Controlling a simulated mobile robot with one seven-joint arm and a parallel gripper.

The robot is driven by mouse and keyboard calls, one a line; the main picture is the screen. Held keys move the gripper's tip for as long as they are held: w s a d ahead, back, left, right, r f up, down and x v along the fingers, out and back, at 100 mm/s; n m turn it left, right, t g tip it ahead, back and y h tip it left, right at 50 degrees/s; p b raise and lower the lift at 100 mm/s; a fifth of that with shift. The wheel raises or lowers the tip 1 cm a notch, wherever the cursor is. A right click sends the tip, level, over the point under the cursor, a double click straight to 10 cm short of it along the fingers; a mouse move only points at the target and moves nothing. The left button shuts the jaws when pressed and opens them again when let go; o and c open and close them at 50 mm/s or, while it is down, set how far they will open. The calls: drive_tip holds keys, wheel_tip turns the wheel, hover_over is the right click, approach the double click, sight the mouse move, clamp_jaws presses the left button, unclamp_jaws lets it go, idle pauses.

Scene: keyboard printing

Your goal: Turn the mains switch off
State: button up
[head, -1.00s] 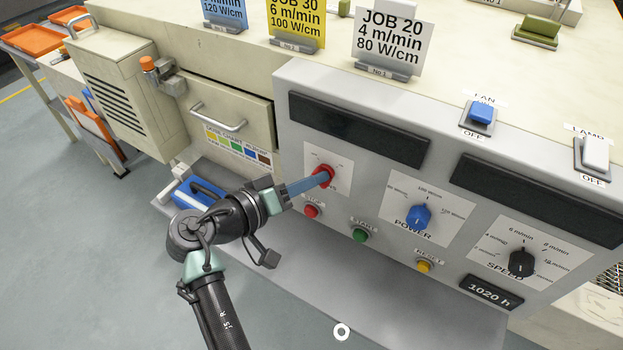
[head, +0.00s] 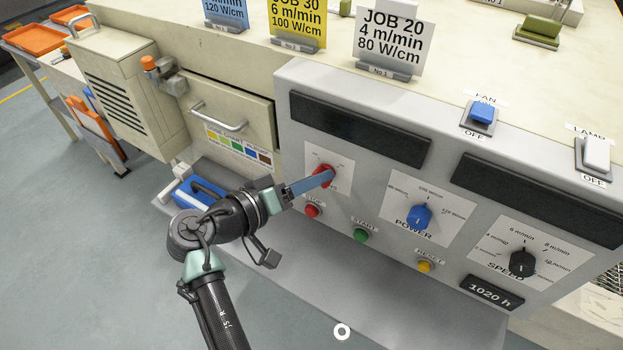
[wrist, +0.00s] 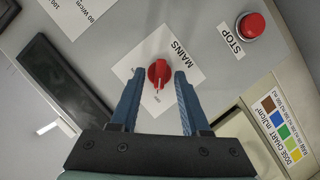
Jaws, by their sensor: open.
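The mains switch is a red rotary knob (wrist: 160,70) on a white plate marked MAINS (wrist: 178,92). In the head view the knob (head: 329,170) is partly hidden behind a blue finger. My gripper (wrist: 158,76) is open, with its two blue fingers on either side of the knob and a gap showing beside each. In the head view my gripper (head: 320,180) reaches the knob from the lower left.
The red STOP button (head: 312,211) sits just below the switch, with the green START button (head: 360,235) to its right. The blue POWER knob (head: 419,216) and black SPEED knob (head: 521,263) are farther right. A drawer handle (head: 218,117) is at upper left.

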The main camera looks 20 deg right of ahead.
drive_tip(key=b+v, duration=0.1)
drive_tip(key=v, duration=1.2)
